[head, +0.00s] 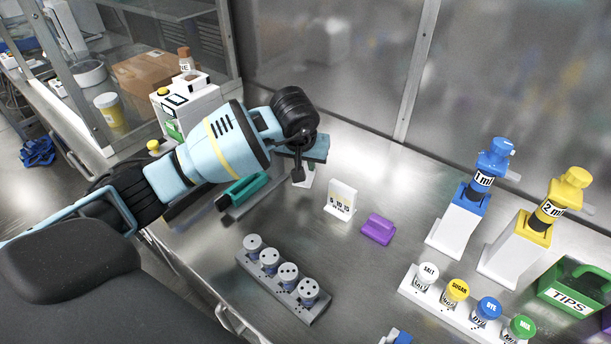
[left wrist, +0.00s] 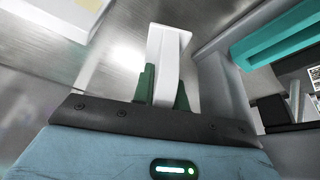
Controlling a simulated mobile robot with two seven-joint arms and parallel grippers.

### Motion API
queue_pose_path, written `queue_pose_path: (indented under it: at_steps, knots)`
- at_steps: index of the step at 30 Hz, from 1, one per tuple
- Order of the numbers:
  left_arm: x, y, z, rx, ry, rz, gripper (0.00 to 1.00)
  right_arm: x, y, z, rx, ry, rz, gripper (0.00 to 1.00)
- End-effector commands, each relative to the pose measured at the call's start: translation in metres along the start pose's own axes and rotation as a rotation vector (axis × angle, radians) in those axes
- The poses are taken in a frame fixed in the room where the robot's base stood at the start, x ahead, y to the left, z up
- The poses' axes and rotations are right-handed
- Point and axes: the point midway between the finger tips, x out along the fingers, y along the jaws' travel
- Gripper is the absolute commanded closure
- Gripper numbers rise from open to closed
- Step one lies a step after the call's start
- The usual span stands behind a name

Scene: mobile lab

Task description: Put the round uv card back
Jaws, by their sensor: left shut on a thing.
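My left gripper (head: 303,172) is low over the bench, left of the middle of the head view. In the left wrist view its dark green fingers (left wrist: 163,88) are shut on a slim white piece with a wider end (left wrist: 168,45). This may be the uv card, but no round face shows. In the head view only a bit of white shows under the gripper, and the hand hides the rest. I cannot tell whether the piece touches the bench. My right gripper is not in view.
A white card stand marked 5 10 15 (head: 341,200) and a purple block (head: 378,229) stand right of the gripper. A teal-handled device (head: 243,188) lies to its left. A grey rack (head: 283,287) with several capped vials is in front. Pipette stands (head: 458,222) are at right.

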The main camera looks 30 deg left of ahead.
Motion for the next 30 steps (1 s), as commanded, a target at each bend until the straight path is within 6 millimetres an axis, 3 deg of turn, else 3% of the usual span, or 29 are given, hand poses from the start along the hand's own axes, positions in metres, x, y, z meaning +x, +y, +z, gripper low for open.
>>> queue_pose_path:
  at_steps: [8, 17, 29, 30]
  knots:
    - [0.007, 0.0, 0.003, -0.001, 0.001, -0.001, 1.0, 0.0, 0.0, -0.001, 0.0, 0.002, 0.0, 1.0]
    - [0.038, 0.0, 0.016, -0.001, 0.0, 0.0, 1.0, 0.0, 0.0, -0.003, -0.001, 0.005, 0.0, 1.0]
    - [0.043, 0.0, 0.018, 0.001, 0.001, -0.002, 1.0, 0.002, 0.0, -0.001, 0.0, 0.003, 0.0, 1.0]
    - [0.042, 0.0, 0.017, 0.001, 0.001, -0.001, 0.81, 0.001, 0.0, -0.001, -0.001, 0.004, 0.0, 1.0]
